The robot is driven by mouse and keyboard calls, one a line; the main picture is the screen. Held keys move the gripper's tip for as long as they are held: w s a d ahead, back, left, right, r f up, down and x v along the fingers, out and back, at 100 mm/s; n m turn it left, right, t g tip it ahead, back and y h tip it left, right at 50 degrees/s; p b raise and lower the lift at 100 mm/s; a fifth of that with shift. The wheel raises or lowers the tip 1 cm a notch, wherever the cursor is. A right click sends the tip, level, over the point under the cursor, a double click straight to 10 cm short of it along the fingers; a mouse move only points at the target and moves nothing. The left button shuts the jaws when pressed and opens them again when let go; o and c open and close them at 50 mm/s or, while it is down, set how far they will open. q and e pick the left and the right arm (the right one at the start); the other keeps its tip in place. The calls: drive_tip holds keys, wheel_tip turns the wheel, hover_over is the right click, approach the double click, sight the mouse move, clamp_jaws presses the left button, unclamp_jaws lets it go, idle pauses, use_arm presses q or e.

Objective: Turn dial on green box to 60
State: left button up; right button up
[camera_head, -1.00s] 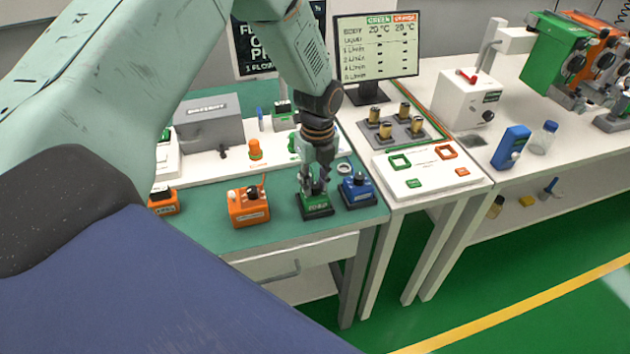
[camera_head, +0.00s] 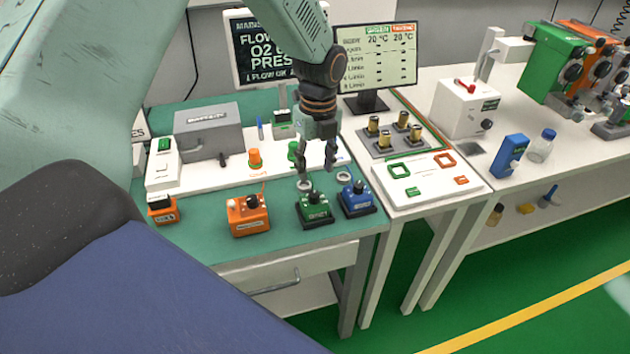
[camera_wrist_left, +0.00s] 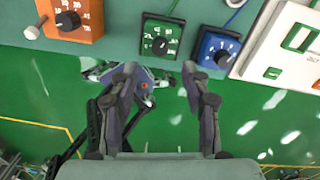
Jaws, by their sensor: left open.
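The green box (camera_head: 314,209) stands near the front edge of the green-topped table, with a black dial (camera_head: 311,197) on top. In the left wrist view the green box (camera_wrist_left: 161,36) shows its dial (camera_wrist_left: 160,46) and small white scale marks, too small to read surely. My left gripper (camera_head: 317,172) is open and empty, above and a little behind the green box, apart from the dial. In the left wrist view its two fingers (camera_wrist_left: 158,82) are spread, with the box beyond them. My right gripper is in neither view.
A blue box with a dial (camera_head: 356,197) stands close to the right of the green box. An orange box (camera_head: 247,215) stands to the left. Behind are a white tray (camera_head: 192,181), an orange knob (camera_head: 254,158) and a grey case (camera_head: 207,130). A monitor (camera_head: 376,57) stands at the back.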

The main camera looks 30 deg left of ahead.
use_arm(q)
drive_tip(key=shift+w+r, duration=0.1)
drive_tip(key=shift+r, duration=2)
drive_tip(key=shift+f, duration=0.15)
drive_tip(key=s+d+f+n, duration=0.1)
drive_tip(key=s+f+n, duration=0.1)
drive_tip(key=f, duration=0.1)
drive_tip(key=s+d+f+n, duration=0.1)
drive_tip(key=s+f, duration=0.1)
drive_tip(key=f, duration=0.2)
drive_tip(key=s+d+f+n, duration=0.2)
drive_tip(key=f, duration=0.1)
drive_tip(key=shift+f+n+h, duration=0.3)
drive_tip(key=shift+f, duration=0.05)
drive_tip(key=s+d+f+n, duration=0.1)
drive_tip(key=s+f+n, duration=0.4)
drive_tip(key=s, duration=0.4)
drive_tip(key=s+d+f+n, duration=0.2)
drive_tip(key=s+f+n, duration=0.1)
drive_tip(key=s+n, duration=0.5)
drive_tip(key=s+d+f+n, duration=0.1)
drive_tip(key=s+f+n, duration=0.35)
drive_tip(key=s, duration=0.45)
wheel_tip(320, 180, down, 13)
drive_tip(key=n+b, duration=0.1)
drive_tip(key=b, duration=1.2)
drive_tip(key=shift+s+d+b, duration=0.15)
drive_tip(key=shift+s+b, duration=0.15)
drive_tip(key=shift+b, duration=0.1)
drive_tip(key=shift+r, duration=0.1)
